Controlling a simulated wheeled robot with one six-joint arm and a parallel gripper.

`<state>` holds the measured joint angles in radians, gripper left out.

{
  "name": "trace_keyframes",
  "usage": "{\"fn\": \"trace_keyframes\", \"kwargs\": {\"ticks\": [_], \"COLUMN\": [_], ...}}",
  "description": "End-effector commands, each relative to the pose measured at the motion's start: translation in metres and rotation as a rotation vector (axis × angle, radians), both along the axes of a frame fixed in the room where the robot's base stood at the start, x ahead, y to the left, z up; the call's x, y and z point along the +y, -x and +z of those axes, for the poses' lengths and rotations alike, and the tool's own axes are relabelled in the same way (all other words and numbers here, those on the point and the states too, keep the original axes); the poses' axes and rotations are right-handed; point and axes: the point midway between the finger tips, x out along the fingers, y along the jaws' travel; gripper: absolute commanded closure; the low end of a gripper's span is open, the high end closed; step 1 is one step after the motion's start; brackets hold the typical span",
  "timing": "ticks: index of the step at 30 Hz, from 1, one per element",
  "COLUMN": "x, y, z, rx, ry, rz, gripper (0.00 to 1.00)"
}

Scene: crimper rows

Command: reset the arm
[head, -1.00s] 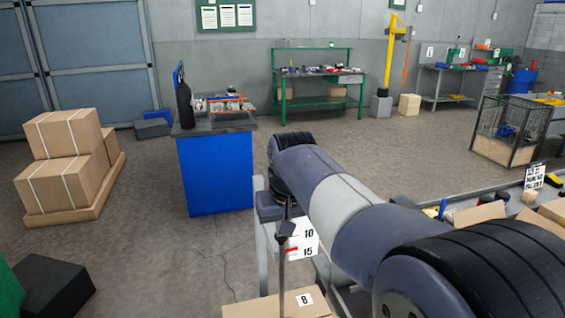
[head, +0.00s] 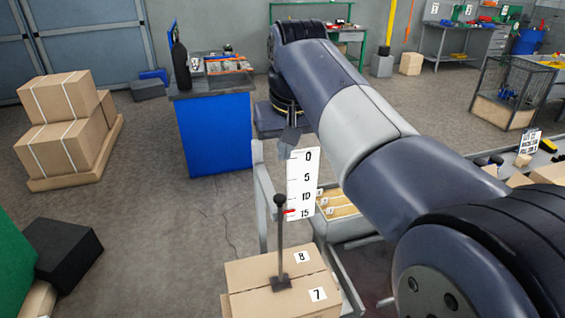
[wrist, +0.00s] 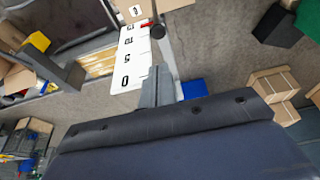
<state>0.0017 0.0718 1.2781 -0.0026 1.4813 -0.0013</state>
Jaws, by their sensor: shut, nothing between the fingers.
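My arm crosses the head view from the lower right up to the top middle. My gripper (head: 289,143) hangs from its end, pointing down, small and partly hidden in the head view. Its grey fingers also show in the wrist view (wrist: 157,88), together with nothing held. Below it, clear of the fingers, stands a thin upright lever (head: 280,235) with a dark knob, its base on a cardboard box (head: 262,272). Behind it is a white scale (head: 301,182) marked 0 to 15, with a red pointer near 15; the scale also shows in the wrist view (wrist: 131,58).
A blue workbench (head: 217,135) with a black bottle stands beyond, left of the arm. Strapped cartons (head: 65,125) lie on the left floor, with a black box (head: 65,255) nearer. A wire cage (head: 508,90) stands at right. Floor between cartons and workbench is clear.

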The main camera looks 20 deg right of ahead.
Motion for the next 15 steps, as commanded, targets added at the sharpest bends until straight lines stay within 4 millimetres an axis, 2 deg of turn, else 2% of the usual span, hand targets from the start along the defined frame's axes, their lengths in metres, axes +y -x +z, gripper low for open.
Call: {"fn": "trace_keyframes", "kwargs": {"ticks": [5, 15], "x": [0.0000, 0.0000], "y": [0.0029, 0.0026], "z": [0.0087, 0.0076], "rx": [0.000, 0.001], "ry": [0.000, 0.000], "rz": [0.000, 0.000], "gripper": [1.00, 1.00]}}
